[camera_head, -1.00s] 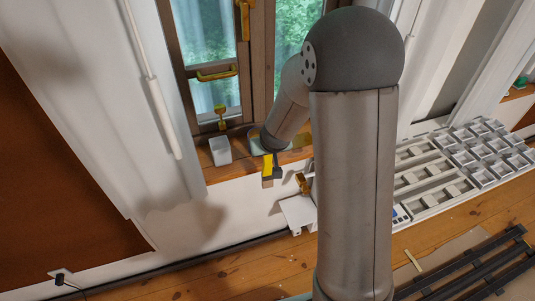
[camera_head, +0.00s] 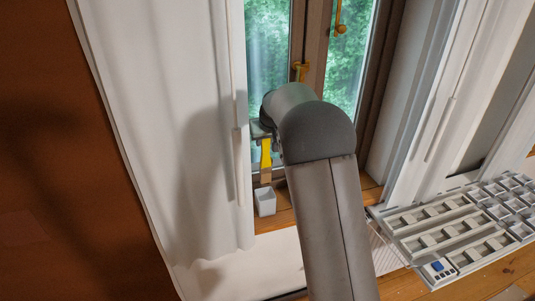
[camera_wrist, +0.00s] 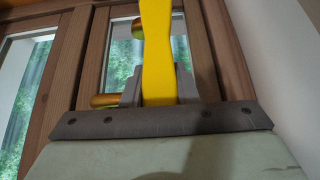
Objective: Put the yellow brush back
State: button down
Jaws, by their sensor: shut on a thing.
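The yellow brush (camera_head: 266,153) is upright or nearly so in the head view, its brownish lower end just above the white cup (camera_head: 265,202) on the windowsill. I cannot tell whether that end is inside the rim. My gripper (camera_head: 264,140), partly hidden by my arm, is at the brush's upper part. In the wrist view the yellow handle (camera_wrist: 157,50) stands between the grey fingers of my gripper (camera_wrist: 158,88), which is shut on it. The bristles are out of the wrist view.
The wooden window with gold handles (camera_head: 300,71) is close behind. A white curtain (camera_head: 160,120) hangs at the left. A grey-white compartment tray (camera_head: 440,225) stands at the right. The wooden sill (camera_head: 285,217) is narrow.

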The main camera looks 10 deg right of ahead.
aim_at(265, 171)
notch_tip(265, 171, down, 2)
jog(key=shift+w+f+b, duration=0.1)
jog(key=shift+b, duration=0.55)
notch_tip(265, 171, down, 11)
jog(key=b, duration=0.8)
jog(key=c, duration=0.6)
grip_release()
